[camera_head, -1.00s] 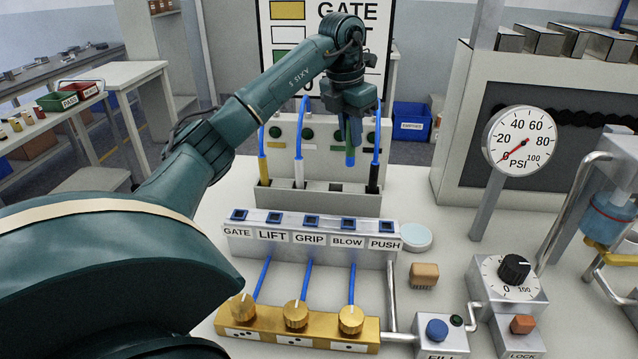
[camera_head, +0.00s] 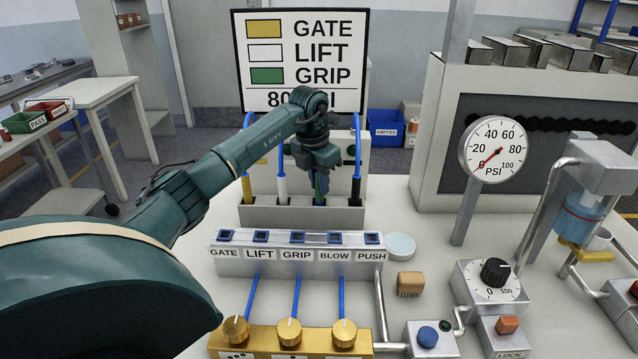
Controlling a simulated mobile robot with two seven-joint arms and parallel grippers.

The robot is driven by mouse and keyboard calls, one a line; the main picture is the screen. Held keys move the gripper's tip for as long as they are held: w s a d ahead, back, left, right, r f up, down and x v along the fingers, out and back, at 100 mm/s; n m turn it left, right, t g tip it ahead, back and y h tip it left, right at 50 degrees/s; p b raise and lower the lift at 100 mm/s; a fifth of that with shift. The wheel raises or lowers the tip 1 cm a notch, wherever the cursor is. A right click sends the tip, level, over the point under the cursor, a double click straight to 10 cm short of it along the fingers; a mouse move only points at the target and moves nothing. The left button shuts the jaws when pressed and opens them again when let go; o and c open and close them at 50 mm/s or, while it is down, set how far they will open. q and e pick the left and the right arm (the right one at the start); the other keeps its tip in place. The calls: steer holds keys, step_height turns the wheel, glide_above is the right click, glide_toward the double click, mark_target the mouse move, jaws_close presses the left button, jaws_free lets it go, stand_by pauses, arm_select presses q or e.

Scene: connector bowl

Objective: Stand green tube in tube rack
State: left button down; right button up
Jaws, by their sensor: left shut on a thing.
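The green tube (camera_head: 320,189) is upright below my left gripper (camera_head: 319,172), which is shut on it. The tube's lower end is at the grey tube rack (camera_head: 290,216), in line with the slot between the white and black tubes. I cannot tell how deep it sits in the slot, since the rack's front hides it. The yellow tube (camera_head: 247,189), the white tube (camera_head: 282,188) and the black tube (camera_head: 356,190) stand in the rack, with blue hose above them. My right gripper is not in view.
In front of the rack is a block of labelled sockets (camera_head: 298,256) reading GATE, LIFT, GRIP, BLOW, PUSH. A sign (camera_head: 303,60) stands behind, showing yellow, white and green. A PSI gauge (camera_head: 494,150) reads near zero. A round pale disc (camera_head: 400,246) lies right of the sockets.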

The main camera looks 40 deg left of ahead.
arm_select(q)
steer(key=shift+f, duration=0.45)
steer(key=shift+f, duration=0.15)
steer(key=c, duration=1.3)
jaws_free()
steer(key=shift+c, duration=0.2)
step_height(320, 180, up, 12)
steer(key=s, duration=0.1)
steer(key=shift+s+b, duration=0.35)
steer(key=shift+s, duration=0.05)
steer(key=shift+a, duration=0.1)
